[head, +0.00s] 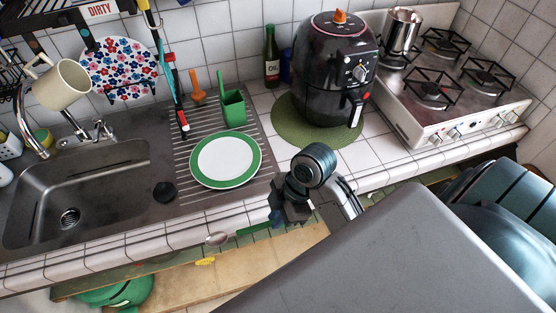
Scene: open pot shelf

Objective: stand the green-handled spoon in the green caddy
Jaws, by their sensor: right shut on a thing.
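The green caddy (234,108) stands upright on the ribbed drainboard at the back, behind the plate. A thin green upright piece shows at its left side; I cannot tell whether it is part of the caddy. My right gripper (278,216) is shut on the green-handled spoon (253,230) in front of the counter's front edge. The spoon lies roughly level, its metal bowl pointing left and its green handle running into the jaws. The gripper is well in front of the caddy and to its right. My left gripper is not in view.
A green-rimmed plate (226,160) lies on the drainboard between gripper and caddy. A black air fryer (335,75) stands right on a green mat (290,122). An orange utensil (197,90) and oil bottle (271,58) are near the wall. The sink (80,200) is left.

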